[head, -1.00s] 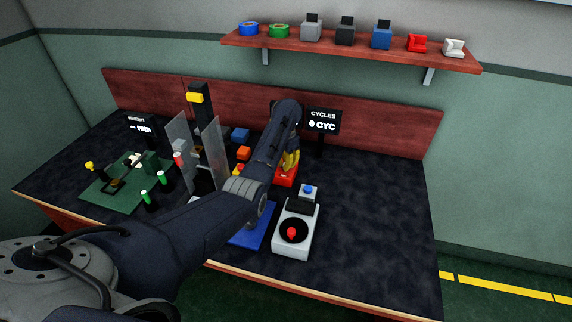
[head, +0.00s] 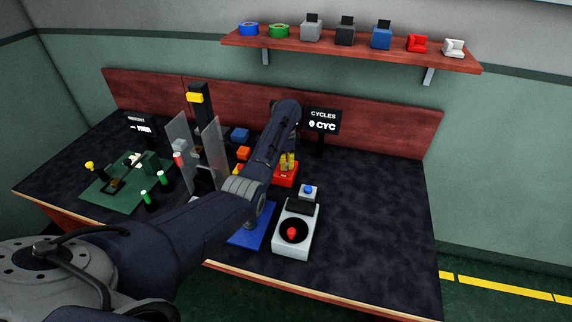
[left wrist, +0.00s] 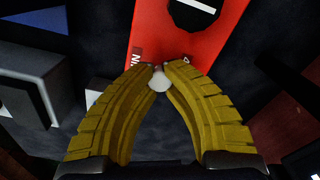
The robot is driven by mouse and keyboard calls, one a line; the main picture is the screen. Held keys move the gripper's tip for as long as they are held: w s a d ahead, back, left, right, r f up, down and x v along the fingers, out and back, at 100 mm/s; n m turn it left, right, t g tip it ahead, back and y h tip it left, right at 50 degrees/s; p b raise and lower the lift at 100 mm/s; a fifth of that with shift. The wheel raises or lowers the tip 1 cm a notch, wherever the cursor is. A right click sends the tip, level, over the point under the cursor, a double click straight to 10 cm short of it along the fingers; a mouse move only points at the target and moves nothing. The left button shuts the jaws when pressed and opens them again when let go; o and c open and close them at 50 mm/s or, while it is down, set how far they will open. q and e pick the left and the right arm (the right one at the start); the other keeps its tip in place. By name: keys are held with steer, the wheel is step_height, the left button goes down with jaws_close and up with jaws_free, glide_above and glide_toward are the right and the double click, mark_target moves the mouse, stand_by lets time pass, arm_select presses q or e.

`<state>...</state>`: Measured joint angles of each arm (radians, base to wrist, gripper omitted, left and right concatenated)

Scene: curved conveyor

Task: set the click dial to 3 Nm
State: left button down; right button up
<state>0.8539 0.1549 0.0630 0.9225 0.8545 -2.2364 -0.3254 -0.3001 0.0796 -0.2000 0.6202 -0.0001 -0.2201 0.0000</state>
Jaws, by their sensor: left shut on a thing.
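The red block (head: 285,178) stands on the table below my left gripper (head: 287,162); I take it as the click dial's body. In the left wrist view its red face (left wrist: 204,48) has partly hidden white lettering and a black round part (left wrist: 194,12) with a white bar. My left gripper (left wrist: 160,72) has its yellow fingertips together on a small pale knob (left wrist: 160,82) at the near edge of the red face. The scale numbers and the dial's setting cannot be read. My right gripper is not in view.
A grey device with a red button (head: 291,232) stands in front, beside a blue mat (head: 247,238). A CYCLES sign (head: 322,120) stands behind. Clear panels (head: 215,150) and small blocks stand to the left. The table's right side is clear.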

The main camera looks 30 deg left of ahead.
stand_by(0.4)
arm_select(q)
steer(key=c, duration=1.2)
jaws_free()
steer(key=shift+o, duration=0.2)
step_height(320, 180, up, 12)
steer(key=shift+a, duration=0.1)
